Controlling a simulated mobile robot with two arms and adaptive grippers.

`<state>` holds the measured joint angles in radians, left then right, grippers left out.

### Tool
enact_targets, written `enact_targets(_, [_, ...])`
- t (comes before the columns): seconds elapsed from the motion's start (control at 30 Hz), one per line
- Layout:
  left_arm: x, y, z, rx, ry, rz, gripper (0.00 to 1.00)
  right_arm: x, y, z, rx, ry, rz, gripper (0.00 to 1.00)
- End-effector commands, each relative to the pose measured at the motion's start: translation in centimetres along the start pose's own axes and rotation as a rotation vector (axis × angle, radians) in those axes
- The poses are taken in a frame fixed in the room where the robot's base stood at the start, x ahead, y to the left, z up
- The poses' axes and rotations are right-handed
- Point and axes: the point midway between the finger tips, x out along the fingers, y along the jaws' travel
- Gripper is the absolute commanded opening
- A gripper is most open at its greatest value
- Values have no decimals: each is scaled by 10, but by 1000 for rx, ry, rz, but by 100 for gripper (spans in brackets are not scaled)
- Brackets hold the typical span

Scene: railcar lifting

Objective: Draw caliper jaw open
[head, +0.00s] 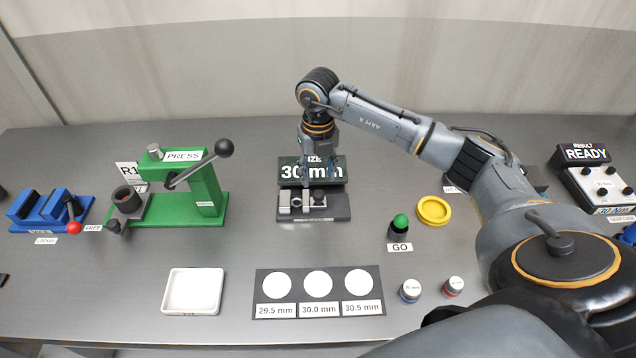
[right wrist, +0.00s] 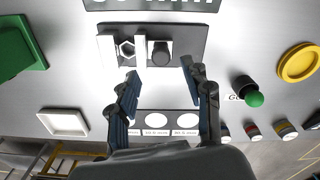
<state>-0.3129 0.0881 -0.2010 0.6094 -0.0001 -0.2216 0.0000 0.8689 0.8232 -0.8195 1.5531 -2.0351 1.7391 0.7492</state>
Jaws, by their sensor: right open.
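The caliper (head: 285,210) stands on a dark base plate at the middle of the table, in front of a black sign reading "30 mm" (head: 290,171). In the right wrist view the caliper's dark base (right wrist: 193,38) carries pale jaw blocks (right wrist: 111,50), with a hexagonal nut shape (right wrist: 127,49) by them and a dark round knob (right wrist: 160,54) to the right. My right gripper (head: 320,180) hangs over the caliper; in the right wrist view its fingers (right wrist: 162,85) are spread, with nothing between them. It partly hides the sign. My left gripper is not in view.
A green press (head: 208,190) and blue vise (head: 50,208) stand left. A green GO button (head: 400,222) and yellow ring (head: 433,210) are right of the caliper. A white tray (head: 193,312) and a size card (head: 262,285) lie in front. Bare table separates card and caliper.

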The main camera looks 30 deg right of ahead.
Motion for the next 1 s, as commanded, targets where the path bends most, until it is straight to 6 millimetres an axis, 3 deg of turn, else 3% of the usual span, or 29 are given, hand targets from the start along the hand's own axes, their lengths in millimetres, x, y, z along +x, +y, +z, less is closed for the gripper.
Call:
enact_targets(0.3, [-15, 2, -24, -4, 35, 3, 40, 48, 0, 0, 0, 2, -1, 50])
enact_targets(0.7, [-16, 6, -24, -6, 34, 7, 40, 57, 0, 0, 0, -1, 0, 50])
enact_targets(0.93, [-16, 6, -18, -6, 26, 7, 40, 57, 0, 0, 0, -1, 0, 5])
enact_targets(1.0, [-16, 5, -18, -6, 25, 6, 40, 57, 0, 0, 0, -1, 0, 0])
